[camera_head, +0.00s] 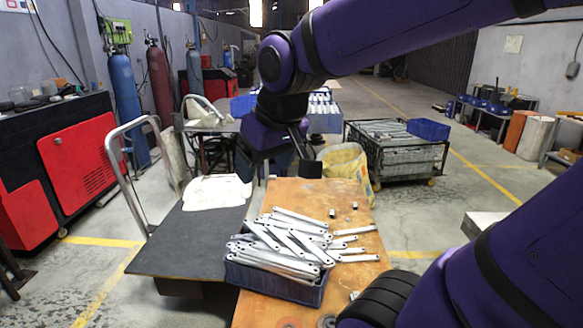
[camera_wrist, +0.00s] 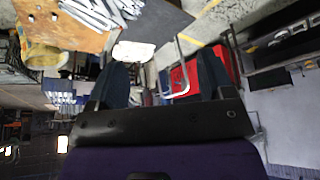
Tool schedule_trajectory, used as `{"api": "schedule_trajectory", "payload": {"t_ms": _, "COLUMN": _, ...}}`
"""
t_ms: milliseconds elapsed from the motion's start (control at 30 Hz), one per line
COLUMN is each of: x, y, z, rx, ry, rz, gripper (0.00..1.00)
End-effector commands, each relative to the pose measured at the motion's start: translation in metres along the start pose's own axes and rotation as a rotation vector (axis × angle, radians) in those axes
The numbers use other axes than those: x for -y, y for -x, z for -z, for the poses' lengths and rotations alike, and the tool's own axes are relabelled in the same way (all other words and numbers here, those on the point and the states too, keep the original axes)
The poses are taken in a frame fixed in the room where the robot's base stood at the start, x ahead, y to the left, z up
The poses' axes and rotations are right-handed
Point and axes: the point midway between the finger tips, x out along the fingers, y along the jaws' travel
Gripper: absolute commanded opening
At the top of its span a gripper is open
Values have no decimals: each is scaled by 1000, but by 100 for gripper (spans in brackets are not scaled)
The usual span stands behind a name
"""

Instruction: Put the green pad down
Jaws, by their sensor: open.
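I cannot make out a green pad in either view. My gripper (camera_head: 278,172) is raised above the far end of the wooden table (camera_head: 290,190), with its two dark fingers spread apart. In the wrist view my gripper (camera_wrist: 163,62) also shows its fingers wide apart, and nothing is seen held between them. The room appears upside down behind them there.
A blue crate (camera_head: 275,284) heaped with galvanized brackets (camera_head: 285,240) stands on the table, with loose brackets beside it. A dark cart (camera_head: 185,245) with a white cloth (camera_head: 216,192) adjoins at left. A mesh bin (camera_head: 395,155) stands behind right.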

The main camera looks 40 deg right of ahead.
Motion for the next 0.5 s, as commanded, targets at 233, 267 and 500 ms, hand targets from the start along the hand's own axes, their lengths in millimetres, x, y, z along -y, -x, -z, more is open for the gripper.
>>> {"api": "schedule_trajectory", "payload": {"t_ms": 233, "x": 3, "y": 32, "z": -41, "rx": -39, "ry": 1, "rz": 7, "gripper": 75}}
{"api": "schedule_trajectory", "payload": {"t_ms": 267, "x": 4, "y": 34, "z": -45, "rx": -42, "ry": 1, "rz": 8, "gripper": 75}}
{"api": "schedule_trajectory", "payload": {"t_ms": 500, "x": 5, "y": 42, "z": -59, "rx": -50, "ry": 1, "rz": 11, "gripper": 75}}
